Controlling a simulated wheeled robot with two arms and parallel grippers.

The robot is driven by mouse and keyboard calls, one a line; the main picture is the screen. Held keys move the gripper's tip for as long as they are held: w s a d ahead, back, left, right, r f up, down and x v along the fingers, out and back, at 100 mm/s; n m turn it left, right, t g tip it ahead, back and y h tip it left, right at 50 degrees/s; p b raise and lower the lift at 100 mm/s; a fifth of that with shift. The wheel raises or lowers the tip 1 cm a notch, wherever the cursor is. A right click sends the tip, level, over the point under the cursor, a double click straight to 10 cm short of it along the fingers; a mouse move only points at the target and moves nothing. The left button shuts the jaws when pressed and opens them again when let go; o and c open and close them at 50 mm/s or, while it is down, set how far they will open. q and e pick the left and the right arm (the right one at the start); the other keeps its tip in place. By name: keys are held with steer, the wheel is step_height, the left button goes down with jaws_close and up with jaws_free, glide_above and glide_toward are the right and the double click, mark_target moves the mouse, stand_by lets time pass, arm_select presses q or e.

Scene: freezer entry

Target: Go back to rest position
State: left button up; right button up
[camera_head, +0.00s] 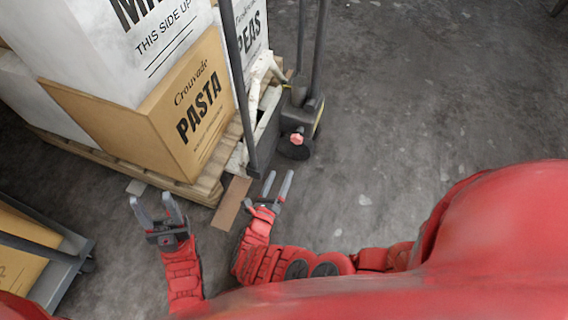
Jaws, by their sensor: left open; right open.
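My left gripper (157,211) is open and empty above the grey floor, in the lower left of the head view. My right gripper (277,187) is open and empty to the right of it, its fingers pointing up the picture near the foot of a dark upright bar. Both red arms come in from the bottom. Neither gripper appears to hold anything.
A wooden pallet (207,189) bears a brown PASTA box (158,127) and white boxes (120,50). A wheeled dark frame (297,118) stands beside it. A cart (62,275) with a brown box is at lower left. The floor (430,90) at right is clear.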

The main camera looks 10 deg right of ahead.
steer(key=shift+s+a, duration=0.15)
steer(key=shift+s, duration=0.1)
steer(key=shift+r, duration=0.1)
stand_by(0.3)
